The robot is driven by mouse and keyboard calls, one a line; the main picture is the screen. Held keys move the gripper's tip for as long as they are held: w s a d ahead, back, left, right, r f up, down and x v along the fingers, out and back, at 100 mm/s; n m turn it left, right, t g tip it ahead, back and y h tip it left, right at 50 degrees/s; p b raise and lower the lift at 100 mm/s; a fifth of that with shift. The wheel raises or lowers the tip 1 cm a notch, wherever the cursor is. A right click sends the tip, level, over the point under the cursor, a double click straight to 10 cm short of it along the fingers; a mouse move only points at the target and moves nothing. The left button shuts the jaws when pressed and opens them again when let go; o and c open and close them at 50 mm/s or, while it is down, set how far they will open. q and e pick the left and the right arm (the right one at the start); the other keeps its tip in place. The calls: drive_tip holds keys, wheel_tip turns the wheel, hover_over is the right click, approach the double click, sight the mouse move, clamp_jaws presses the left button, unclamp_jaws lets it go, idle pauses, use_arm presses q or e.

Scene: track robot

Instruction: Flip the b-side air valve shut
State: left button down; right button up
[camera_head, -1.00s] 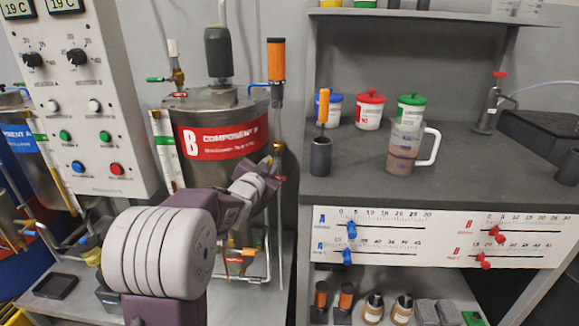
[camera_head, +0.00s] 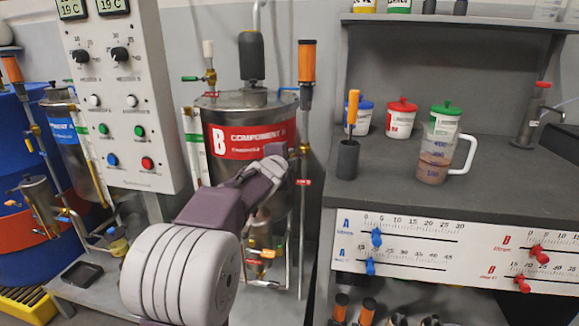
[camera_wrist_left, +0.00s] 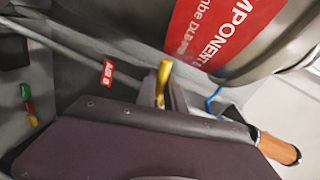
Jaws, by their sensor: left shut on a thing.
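The component B tank (camera_head: 216,115) stands at the centre of the head view, with a red label. A thin upright pipe with an orange-topped cylinder (camera_head: 307,62) runs along its right side. A brass valve fitting (camera_head: 304,150) sits on that pipe, and a small red tag (camera_head: 304,182) hangs below it. The tag also shows in the left wrist view (camera_wrist_left: 107,73). My left gripper (camera_head: 286,160) reaches the fitting. In the wrist view its fingers (camera_wrist_left: 163,97) are shut on a yellow brass valve handle (camera_wrist_left: 165,72). The handle's base is hidden. My right gripper is not in view.
A control panel (camera_head: 122,110) stands left of the tank. The grey workbench (camera_head: 400,190) at right carries a measuring jug (camera_head: 437,155), lidded jars and a dark holder (camera_head: 347,165). Blue drums (camera_head: 20,150) stand far left. Slider scales (camera_head: 405,225) face the bench front.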

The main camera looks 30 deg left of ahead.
use_arm(q)
drive_tip(key=shift+r+m+y+b, duration=0.3)
drive_tip(key=shift+m+b, duration=0.2)
drive_tip(key=shift+m, duration=0.3)
drive_tip(key=c, duration=1.4)
unclamp_jaws()
drive_tip(key=shift+c, duration=0.2)
drive_tip(key=p+v, duration=0.1)
drive_tip(key=v, duration=0.8)
